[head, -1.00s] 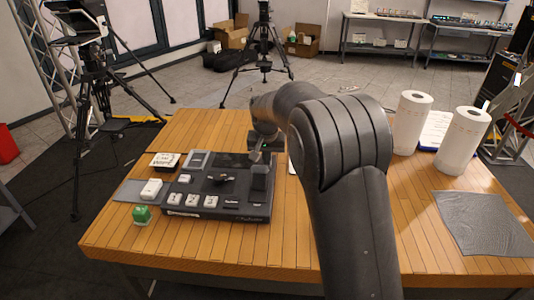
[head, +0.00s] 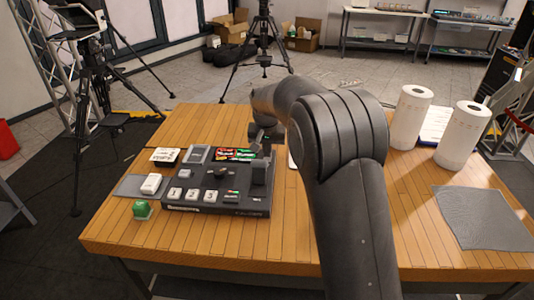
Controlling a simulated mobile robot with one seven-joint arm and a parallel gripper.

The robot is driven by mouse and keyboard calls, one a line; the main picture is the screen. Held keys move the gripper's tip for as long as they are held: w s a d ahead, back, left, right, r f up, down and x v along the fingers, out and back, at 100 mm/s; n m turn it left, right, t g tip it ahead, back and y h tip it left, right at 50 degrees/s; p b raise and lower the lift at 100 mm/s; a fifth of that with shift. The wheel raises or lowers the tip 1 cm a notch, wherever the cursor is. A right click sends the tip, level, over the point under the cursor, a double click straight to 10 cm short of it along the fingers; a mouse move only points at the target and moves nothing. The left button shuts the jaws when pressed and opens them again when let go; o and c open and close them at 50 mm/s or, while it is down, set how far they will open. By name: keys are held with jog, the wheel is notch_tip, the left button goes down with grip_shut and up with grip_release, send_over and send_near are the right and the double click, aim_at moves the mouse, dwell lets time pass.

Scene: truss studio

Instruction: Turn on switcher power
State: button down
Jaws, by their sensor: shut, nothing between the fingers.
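The switcher (head: 217,208) is a dark console with large white numbered buttons along its front, standing on the wooden table. Its small screen (head: 236,155) at the back is lit with red and green areas, and small red and green lights show near the front right. A raised dark block (head: 260,175) stands at its right side. My gripper (head: 260,143) is shut and empty, over the back right corner of the switcher; my arm partly hides it. I cannot tell whether the fingertips touch anything. The power switch itself cannot be made out.
A green item (head: 142,210) and a white item (head: 151,184) sit left of the switcher. Two paper rolls (head: 411,117) (head: 463,135) stand at the right, with a grey cloth (head: 484,220) in front. The table front is clear.

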jog(key=shift+r, duration=0.1)
jog(key=v, duration=0.5)
jog(key=shift+w, duration=0.2)
jog(key=s+r, duration=0.4)
jog(key=r, duration=0.3)
jog(key=shift+r, duration=0.4)
jog(key=shift+s, duration=0.1)
